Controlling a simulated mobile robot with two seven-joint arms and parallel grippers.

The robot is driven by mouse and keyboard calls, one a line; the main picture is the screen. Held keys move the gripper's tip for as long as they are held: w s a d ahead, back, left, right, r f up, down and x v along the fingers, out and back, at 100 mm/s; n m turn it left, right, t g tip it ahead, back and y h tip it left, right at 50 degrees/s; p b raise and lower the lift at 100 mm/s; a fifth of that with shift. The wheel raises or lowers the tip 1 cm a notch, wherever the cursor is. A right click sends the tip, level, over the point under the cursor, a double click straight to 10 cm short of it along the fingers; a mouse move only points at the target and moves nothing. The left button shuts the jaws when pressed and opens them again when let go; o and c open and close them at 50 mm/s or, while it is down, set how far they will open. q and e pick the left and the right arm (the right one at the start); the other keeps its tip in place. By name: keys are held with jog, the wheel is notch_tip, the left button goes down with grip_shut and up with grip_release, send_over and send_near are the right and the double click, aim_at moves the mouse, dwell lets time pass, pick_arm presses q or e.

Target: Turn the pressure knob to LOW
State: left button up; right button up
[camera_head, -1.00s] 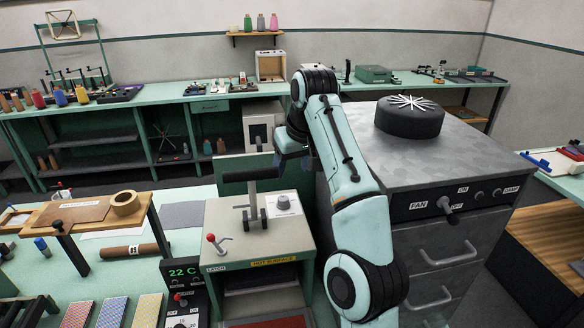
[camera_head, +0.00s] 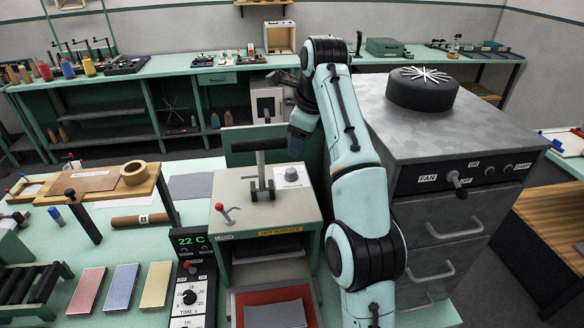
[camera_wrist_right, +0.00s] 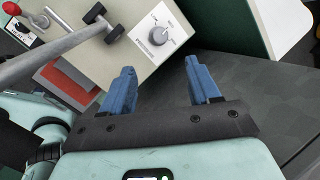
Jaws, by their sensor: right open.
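The pressure knob (camera_head: 292,174) is a small grey dial on a white plate on top of the heat press (camera_head: 270,213), right of its lever handle. In the right wrist view the knob (camera_wrist_right: 157,35) sits on its labelled plate, ahead of and between the fingertips. My right gripper (camera_wrist_right: 159,72) has its blue fingers spread wide and is empty, apart from the knob. In the head view the right arm reaches over the press's right side, its hand (camera_head: 303,125) above and behind the knob. The dial's exact setting is too small to read. My left gripper is not in view.
The press lever (camera_head: 262,165) stands just left of the knob, and a red-knobbed latch (camera_head: 221,208) is at the front left. A grey cabinet (camera_head: 440,130) with a fan switch stands close on the right. A temperature and timer box (camera_head: 190,280) is at the front left.

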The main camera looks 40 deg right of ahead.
aim_at(291, 170)
jog(key=w+f+m, duration=0.1)
jog(key=f+m, duration=0.2)
jog(key=f, duration=0.1)
jog(key=w+f+m, duration=0.2)
jog(key=f+m, duration=0.1)
jog(key=f, duration=0.1)
jog(key=w+d+f+m, duration=0.1)
jog(key=w+f+m, duration=0.1)
jog(key=f+m, duration=0.1)
jog(key=shift+d+f, duration=0.1)
jog(key=shift+f, duration=0.45)
jog(key=c, duration=1)
